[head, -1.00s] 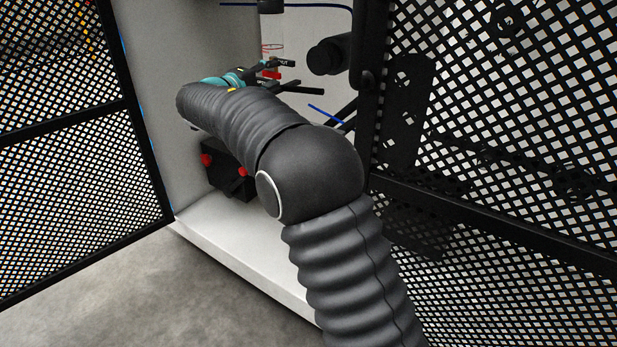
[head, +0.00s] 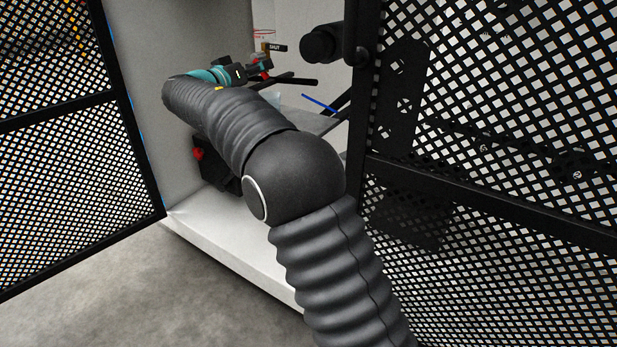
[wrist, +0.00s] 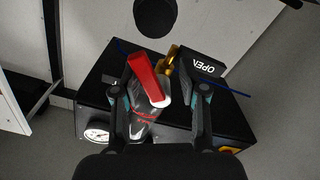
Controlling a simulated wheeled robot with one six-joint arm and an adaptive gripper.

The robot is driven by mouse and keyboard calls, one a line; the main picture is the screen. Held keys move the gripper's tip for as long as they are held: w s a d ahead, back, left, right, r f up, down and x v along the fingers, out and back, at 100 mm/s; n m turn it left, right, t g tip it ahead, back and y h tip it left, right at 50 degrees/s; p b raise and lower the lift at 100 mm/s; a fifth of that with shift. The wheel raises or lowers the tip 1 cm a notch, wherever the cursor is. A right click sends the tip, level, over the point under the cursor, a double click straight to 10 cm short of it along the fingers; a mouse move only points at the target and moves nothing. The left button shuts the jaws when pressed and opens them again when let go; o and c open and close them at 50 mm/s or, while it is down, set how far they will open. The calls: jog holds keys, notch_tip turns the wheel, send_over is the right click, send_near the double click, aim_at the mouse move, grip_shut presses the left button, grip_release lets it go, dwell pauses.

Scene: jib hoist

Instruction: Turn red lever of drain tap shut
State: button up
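The red lever (wrist: 146,78) of the drain tap stands between the two fingers of my gripper (wrist: 156,84) in the wrist view. The fingers are apart on either side of the lever, the left one closer; I cannot tell whether it touches. The brass tap body (wrist: 173,60) is just beyond the lever, and a tag reading OPEN (wrist: 206,67) lies to its right. In the head view my gripper (head: 252,71) is small beside a tag reading SHUT (head: 276,47); my arm hides part of the area.
A black box with a pressure gauge (wrist: 97,134) lies behind the fingers. A dark round knob (head: 322,43) is right of the tap. Mesh doors stand left (head: 75,120) and right (head: 490,200) of my arm. A thin blue line (head: 320,103) runs nearby.

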jog(key=m, duration=0.1)
jog(key=m+p, duration=0.1)
jog(key=m, duration=0.1)
jog(key=a+m+p, duration=0.1)
jog(key=shift+w, duration=0.3)
jog(key=shift+s+a+f+m, duration=0.15)
jog(key=shift+s+a+m, duration=0.05)
jog(key=shift+m, duration=0.3)
jog(key=b+v, duration=0.2)
jog(key=v, duration=1.1)
jog(key=s+d+f+n+g+y+p, duration=0.1)
jog(key=s+d+f+n+g+y, duration=0.2)
jog(key=s+d+f, duration=0.4)
jog(key=s+d+f+n+g+y+p, duration=0.1)
jog(key=s+d+f+n+g+y, duration=0.2)
jog(key=s+d+f+n+g, duration=0.3)
jog(key=s+d+n, duration=0.1)
jog(key=s+d, duration=0.3)
jog(key=d, duration=0.3)
jog(key=shift+f+y, duration=0.3)
jog(key=shift+f, duration=0.1)
jog(key=shift+s, duration=0.1)
